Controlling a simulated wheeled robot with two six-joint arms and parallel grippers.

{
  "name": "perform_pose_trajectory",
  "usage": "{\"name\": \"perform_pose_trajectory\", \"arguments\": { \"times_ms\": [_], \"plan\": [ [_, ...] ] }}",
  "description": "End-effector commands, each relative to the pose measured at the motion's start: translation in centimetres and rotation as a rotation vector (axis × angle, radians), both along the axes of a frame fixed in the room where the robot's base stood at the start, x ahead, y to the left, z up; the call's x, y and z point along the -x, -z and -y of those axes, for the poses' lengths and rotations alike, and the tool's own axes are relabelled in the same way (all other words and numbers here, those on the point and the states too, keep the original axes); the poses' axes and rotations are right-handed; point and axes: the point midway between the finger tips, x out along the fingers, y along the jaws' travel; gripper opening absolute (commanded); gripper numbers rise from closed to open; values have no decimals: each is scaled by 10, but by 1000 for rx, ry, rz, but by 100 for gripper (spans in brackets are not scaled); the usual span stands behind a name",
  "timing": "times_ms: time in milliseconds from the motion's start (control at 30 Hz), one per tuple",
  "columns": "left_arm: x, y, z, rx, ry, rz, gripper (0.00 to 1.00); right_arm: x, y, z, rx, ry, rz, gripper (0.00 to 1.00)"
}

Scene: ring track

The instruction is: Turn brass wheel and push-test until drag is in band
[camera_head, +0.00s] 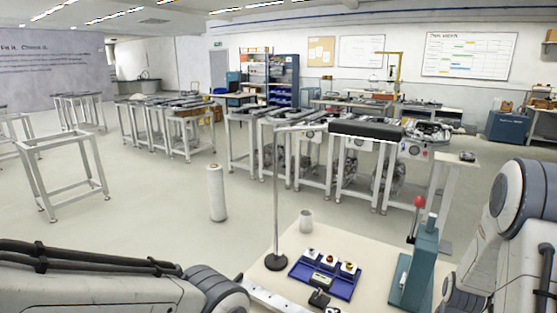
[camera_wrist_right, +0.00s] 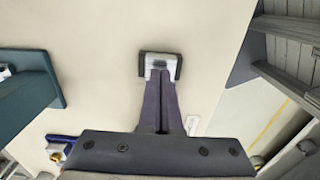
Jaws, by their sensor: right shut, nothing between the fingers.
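My right gripper (camera_wrist_right: 162,92) is shut and empty in the right wrist view. Its dark fingers point at a small pale block with dark sides (camera_wrist_right: 160,66) on the cream tabletop; I cannot tell whether they touch it. A blue tray (camera_head: 341,291) on the bench holds small white pieces, some with brass-coloured or red tops. Part of the tray also shows at the lower left of the wrist view. I cannot make out a brass wheel for certain. My left gripper is out of view; only its arm shows, lower left.
A teal press-like stand (camera_head: 418,270) with a red-ball lever (camera_head: 418,203) stands right of the tray. The wrist view shows bare tabletop around the block.

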Motion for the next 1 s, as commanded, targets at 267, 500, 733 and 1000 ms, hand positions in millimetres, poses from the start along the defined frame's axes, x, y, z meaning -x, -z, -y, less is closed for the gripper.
{"name": "perform_pose_trajectory", "arguments": {
  "times_ms": [267, 500, 733, 1000],
  "plan": [
    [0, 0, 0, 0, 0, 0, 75, 0, 0, 0, 0, 0, 0, 0],
    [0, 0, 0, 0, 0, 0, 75, -1, 0, -1, 0, -1, 0, 0],
    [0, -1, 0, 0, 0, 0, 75, -5, 0, -7, 0, -2, 0, 0],
    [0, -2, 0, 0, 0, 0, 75, -9, 0, -14, 0, -2, 0, 0]
  ]
}}
